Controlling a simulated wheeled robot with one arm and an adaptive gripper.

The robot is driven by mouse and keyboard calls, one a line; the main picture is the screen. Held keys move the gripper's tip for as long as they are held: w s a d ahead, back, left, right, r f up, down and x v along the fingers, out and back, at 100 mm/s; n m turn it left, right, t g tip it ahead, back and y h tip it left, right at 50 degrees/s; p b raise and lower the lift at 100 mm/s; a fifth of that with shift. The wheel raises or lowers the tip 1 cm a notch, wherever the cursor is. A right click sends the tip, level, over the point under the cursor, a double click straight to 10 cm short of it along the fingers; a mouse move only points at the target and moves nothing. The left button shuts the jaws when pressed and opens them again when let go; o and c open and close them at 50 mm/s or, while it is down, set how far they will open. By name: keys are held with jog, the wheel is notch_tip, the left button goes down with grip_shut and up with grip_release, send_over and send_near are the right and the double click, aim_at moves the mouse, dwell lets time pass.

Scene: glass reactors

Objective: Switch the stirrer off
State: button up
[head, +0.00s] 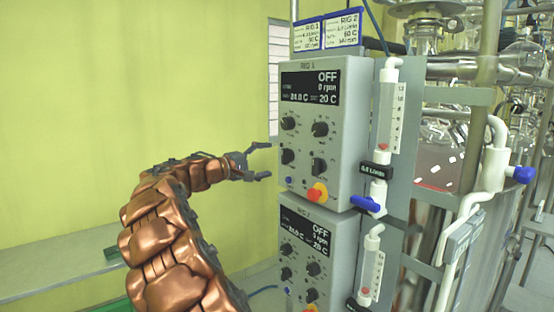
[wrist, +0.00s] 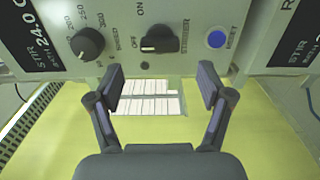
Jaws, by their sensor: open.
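The grey RIG 1 control box (head: 342,115) stands at the middle of the head view. Its display (head: 310,88) reads OFF and 0 rpm. The black stirrer switch (wrist: 160,39) is at the top middle of the wrist view, with an OFF mark beside it; it also shows in the head view (head: 288,156). I cannot tell for certain which mark it points to. My gripper (head: 270,160) is open and empty, just left of the box at about the switch's height. In the wrist view its fingers (wrist: 161,82) lie either side of the switch's line, apart from it.
In the wrist view, a speed knob (wrist: 87,43) is left of the switch and a blue reset button (wrist: 217,39) right. A red emergency knob (head: 317,193) juts from the box. The RIG 2 box (head: 318,270) is below.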

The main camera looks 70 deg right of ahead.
jog(key=v, duration=0.6)
jog(key=shift+s+a, duration=0.1)
dwell(0.5)
jog(key=s+a+f+n+t+y, duration=0.2)
jog(key=s+a+f+y, duration=0.3)
jog(key=a, duration=1.3)
jog(key=s+a+f+n+t+y, duration=0.2)
jog(key=s+a+f+y, duration=0.3)
jog(key=a+f, duration=0.9)
jog(key=s+a+f+n+t+y, duration=0.1)
jog(key=s+a+f+t+y, duration=0.2)
jog(key=a, duration=2)
jog(key=s+f+y, duration=0.2)
jog(key=s+f, duration=0.2)
jog(key=f, duration=0.2)
jog(key=shift+f+n+y, duration=0.25)
jog(key=shift+n+y, duration=0.05)
jog(key=shift+n, duration=0.1)
